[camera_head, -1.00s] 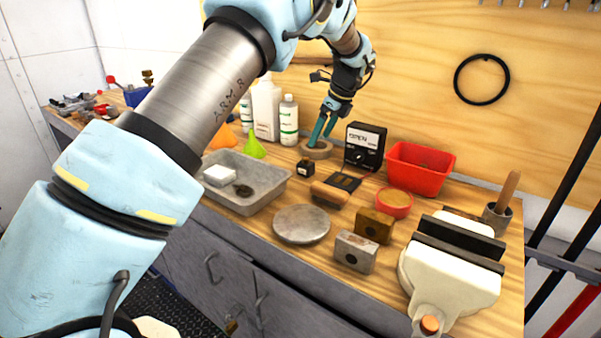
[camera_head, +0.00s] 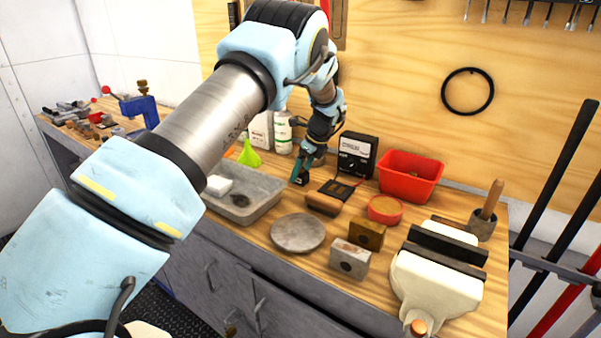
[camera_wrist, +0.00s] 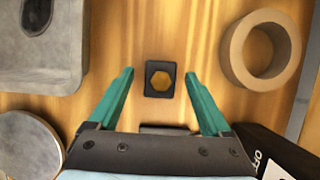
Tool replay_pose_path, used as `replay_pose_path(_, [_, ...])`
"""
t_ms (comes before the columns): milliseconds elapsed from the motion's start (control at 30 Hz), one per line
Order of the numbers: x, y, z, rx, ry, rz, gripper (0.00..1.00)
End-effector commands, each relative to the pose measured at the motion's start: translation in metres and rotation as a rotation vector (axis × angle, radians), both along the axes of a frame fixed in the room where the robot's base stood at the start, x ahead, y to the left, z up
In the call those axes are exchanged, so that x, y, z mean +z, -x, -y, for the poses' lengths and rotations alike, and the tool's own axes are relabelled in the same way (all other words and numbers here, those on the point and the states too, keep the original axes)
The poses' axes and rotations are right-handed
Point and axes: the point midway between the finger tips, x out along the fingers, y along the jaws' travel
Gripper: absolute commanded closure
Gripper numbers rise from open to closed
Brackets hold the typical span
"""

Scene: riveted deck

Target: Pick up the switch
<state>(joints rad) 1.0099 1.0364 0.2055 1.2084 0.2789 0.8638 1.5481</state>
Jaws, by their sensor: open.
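The switch (camera_wrist: 160,79) is a small black block with a brass-coloured hexagonal face, lying on the wooden bench top. In the wrist view it appears between the two teal fingertips of my gripper (camera_wrist: 159,76), with bare wood showing on both sides of it. My gripper is open and empty, pointing down over the switch. In the head view my gripper (camera_head: 306,166) is low over the bench, and the dark switch (camera_head: 299,180) shows by the fingertips, partly hidden. I cannot tell the exact height left between them.
A tape roll (camera_wrist: 262,50) lies near the right finger. A vise (camera_head: 437,278) is at the front right.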

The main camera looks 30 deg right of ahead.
Motion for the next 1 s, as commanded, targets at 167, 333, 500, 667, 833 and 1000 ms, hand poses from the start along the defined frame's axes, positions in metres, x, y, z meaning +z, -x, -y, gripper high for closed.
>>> replay_pose_path(167, [-0.01, -0.0043, -0.0022, 0.0, 0.0, 0.001, 0.18])
replay_pose_path(333, [-0.0106, -0.0042, -0.0021, 0.0, 0.0, 0.001, 0.18])
replay_pose_path(500, [-0.0105, -0.0041, -0.002, 0.0, 0.001, 0.0, 0.35])
replay_pose_path(667, [-0.0104, -0.004, -0.002, 0.0, 0.001, 0.0, 0.53])
replay_pose_path(833, [-0.0103, -0.004, -0.002, 0.0, 0.001, 0.0, 0.73])
replay_pose_path(1000, [-0.0102, -0.0039, -0.0019, 0.0, 0.001, 0.0, 0.92])
